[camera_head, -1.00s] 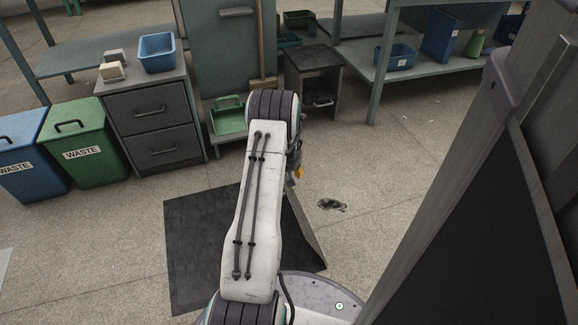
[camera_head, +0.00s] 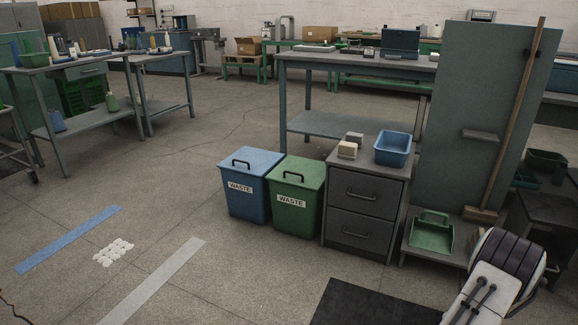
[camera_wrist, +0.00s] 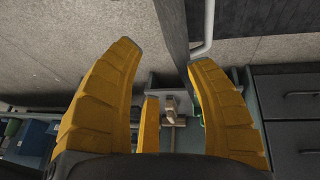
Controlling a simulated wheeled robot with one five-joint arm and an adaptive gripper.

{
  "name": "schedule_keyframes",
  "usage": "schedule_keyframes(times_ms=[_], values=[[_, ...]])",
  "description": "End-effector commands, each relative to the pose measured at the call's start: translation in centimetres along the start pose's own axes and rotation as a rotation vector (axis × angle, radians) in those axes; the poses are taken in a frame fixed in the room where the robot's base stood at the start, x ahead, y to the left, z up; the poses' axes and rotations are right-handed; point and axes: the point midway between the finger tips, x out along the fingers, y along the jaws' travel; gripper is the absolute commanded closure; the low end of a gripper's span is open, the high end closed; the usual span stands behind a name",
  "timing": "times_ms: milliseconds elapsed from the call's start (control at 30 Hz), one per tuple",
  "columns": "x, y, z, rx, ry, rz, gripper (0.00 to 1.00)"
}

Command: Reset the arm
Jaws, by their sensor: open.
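My arm (camera_head: 490,290) shows at the bottom right corner in the head view, its white link and dark ribbed joint in front of the floor. My gripper is out of that view. In the wrist view my gripper (camera_wrist: 165,60) has its yellow ribbed fingers spread wide apart, with nothing held between them.
A drawer cabinet (camera_head: 365,205) with a blue bin (camera_head: 393,150) stands near my arm. A green dustpan (camera_head: 432,236) and a broom (camera_head: 513,120) are beside it. Blue (camera_head: 250,190) and green (camera_head: 297,200) waste bins stand left.

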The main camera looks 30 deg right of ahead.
Motion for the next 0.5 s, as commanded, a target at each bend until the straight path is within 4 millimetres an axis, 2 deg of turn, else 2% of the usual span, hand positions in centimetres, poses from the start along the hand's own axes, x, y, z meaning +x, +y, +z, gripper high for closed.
schedule_keyframes(times_ms=[167,267,367,467,500], values=[[-0.3,-0.1,-0.2,-0.002,0.001,-0.001,0.5],[-1.8,-0.8,-1.1,-0.013,0.004,-0.008,0.5],[-4.8,-2.5,-2.9,-0.037,0.011,-0.024,0.5],[-9.5,-5.2,-5.2,-0.074,0.019,-0.05,0.5],[-11.6,-6.4,-6.1,-0.091,0.022,-0.062,0.5]])
